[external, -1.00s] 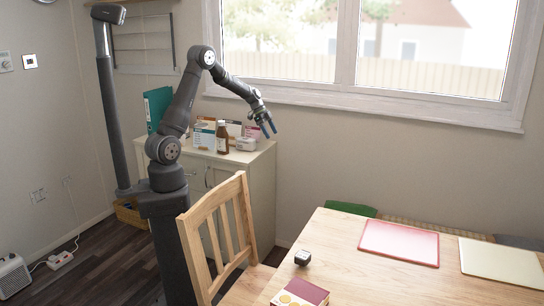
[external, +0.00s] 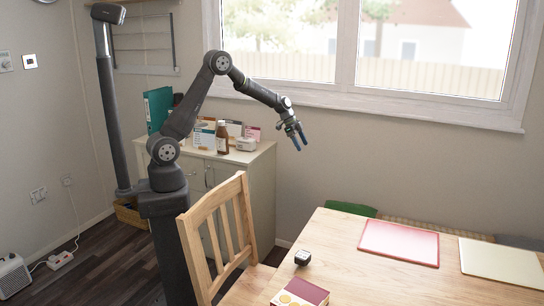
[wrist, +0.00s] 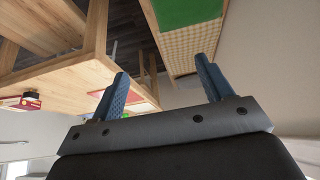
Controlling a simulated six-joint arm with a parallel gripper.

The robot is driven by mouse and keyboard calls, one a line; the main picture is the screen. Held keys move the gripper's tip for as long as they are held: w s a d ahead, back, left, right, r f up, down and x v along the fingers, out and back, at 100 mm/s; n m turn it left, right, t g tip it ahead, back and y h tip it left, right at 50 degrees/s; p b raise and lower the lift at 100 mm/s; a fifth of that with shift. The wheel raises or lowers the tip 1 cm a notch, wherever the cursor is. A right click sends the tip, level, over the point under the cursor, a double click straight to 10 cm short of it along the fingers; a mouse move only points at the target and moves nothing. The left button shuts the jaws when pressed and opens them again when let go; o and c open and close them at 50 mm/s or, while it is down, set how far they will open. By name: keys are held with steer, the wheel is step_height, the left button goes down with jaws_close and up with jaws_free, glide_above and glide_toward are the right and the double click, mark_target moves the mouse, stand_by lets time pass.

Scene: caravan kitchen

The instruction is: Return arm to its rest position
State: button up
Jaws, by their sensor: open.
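My gripper (external: 297,136) hangs in the air right of the cabinet, in front of the wall below the window. Its blue fingers point down and to the right. In the wrist view my gripper (wrist: 162,85) shows both fingers spread apart, with nothing held between them. My arm rises from its column behind the chair, bends at the elbow and slopes down to the gripper.
A white cabinet (external: 262,195) carries a brown bottle (external: 222,137), boxes and a teal binder (external: 158,108). A wooden chair (external: 222,235) stands before my column.

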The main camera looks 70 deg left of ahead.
steer(key=w+d+f, duration=0.1)
steer(key=w+d, duration=0.1)
steer(key=d, duration=1.4)
steer(key=w+d+f, duration=0.1)
steer(key=d, duration=1.4)
steer(key=shift+w+d, duration=0.4)
